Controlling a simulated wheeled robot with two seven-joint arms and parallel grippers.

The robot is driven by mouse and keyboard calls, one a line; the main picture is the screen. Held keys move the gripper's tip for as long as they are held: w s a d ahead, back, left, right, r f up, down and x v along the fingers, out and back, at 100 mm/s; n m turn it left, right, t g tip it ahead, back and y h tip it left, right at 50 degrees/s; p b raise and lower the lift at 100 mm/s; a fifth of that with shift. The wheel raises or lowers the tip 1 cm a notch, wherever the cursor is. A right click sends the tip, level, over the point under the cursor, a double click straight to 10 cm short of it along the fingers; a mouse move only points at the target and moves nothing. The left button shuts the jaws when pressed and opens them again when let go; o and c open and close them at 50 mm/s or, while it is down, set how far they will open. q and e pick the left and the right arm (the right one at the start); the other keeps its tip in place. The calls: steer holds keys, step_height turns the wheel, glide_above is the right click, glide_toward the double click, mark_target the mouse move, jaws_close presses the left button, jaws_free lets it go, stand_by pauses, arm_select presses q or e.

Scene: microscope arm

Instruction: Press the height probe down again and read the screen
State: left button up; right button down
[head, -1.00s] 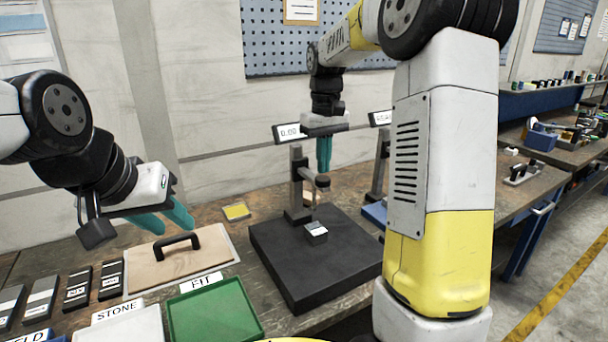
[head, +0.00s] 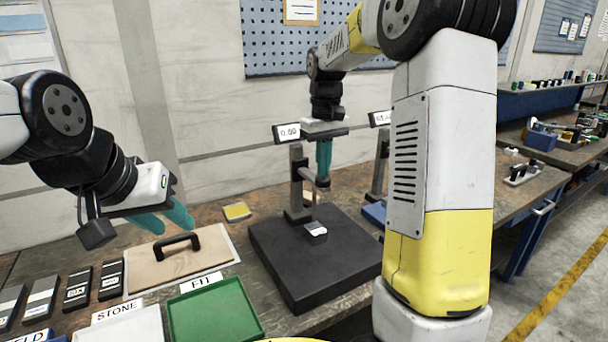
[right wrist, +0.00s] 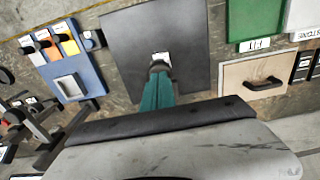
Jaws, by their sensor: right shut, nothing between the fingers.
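The height probe stand (head: 297,190) stands on a black plate (head: 285,270), with its probe head (head: 322,183) on a short arm. Its screen (head: 288,132) reads 0.00. A small dark block with a pale top (head: 316,230) sits on the plate in front of the probe. My right gripper (head: 323,172) is shut and empty, pointing down with its tips at the top of the probe head; contact is unclear. In the right wrist view its fingers (right wrist: 158,85) reach the probe head (right wrist: 160,67). My left gripper (head: 168,220) is open and empty above the wooden board.
A wooden board with a black handle (head: 170,262), a green tray (head: 215,312) marked FIT and a white STONE tray (head: 130,328) lie to the left. A yellow pad (head: 237,211) lies behind. A second stand with a screen (head: 381,118) is partly hidden by my right arm.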

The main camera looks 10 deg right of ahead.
mark_target(323, 187)
steer(key=shift+f, duration=3.1)
steer(key=shift+r, duration=3.85)
step_height(323, 187, up, 8)
steer(key=shift+f, duration=0.1)
